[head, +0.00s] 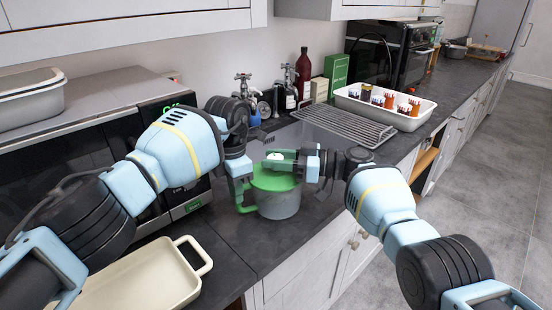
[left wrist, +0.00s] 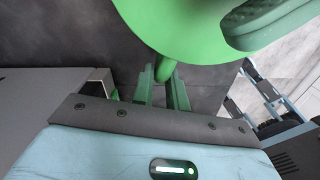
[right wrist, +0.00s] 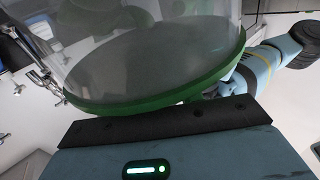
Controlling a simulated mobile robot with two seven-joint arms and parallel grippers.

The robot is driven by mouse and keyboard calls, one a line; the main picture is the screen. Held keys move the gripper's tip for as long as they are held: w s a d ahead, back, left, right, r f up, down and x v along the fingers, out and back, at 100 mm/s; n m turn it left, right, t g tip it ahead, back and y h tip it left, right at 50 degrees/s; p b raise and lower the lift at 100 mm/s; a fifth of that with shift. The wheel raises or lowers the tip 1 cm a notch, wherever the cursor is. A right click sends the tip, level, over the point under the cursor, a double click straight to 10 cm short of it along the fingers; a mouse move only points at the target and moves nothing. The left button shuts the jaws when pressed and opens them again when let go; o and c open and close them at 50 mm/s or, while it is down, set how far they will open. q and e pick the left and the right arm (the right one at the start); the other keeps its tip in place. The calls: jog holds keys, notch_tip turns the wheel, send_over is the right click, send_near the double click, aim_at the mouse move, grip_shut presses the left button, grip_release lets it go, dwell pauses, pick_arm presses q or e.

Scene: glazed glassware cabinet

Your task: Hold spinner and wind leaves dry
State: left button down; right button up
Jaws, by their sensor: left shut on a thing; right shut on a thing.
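The salad spinner has a translucent grey bowl (head: 280,206) and a green lid (head: 272,183). It stands upright on the dark counter. My left gripper (head: 243,196) is shut on the green side handle at the spinner's left. In the left wrist view the handle (left wrist: 166,62) sits between the fingers (left wrist: 163,88). My right gripper (head: 284,161) is above the lid, shut on the crank, which is mostly hidden by the fingers. The right wrist view shows the bowl (right wrist: 150,50) and green rim (right wrist: 150,102) close up. The leaves cannot be made out.
A cream tray (head: 135,280) lies at the front left, beside a microwave (head: 180,195). Behind the spinner are a wire rack (head: 343,128), a dark red bottle (head: 303,72), a green box (head: 336,72) and a white tray (head: 400,122) of small jars. The counter's front edge is close to the spinner.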

jog(key=shift+s+a+f, duration=0.1)
jog(key=shift+f, duration=0.1)
jog(key=o, duration=0.8)
jog(key=shift+o, duration=1)
jog(key=shift+r, duration=0.15)
jog(key=s+d, duration=0.1)
jog(key=d, duration=1.1)
jog(key=shift+s, duration=0.4)
pick_arm(q)
jog(key=c, duration=1.3)
grip_release()
pick_arm(e)
jog(key=shift+a, duration=0.1)
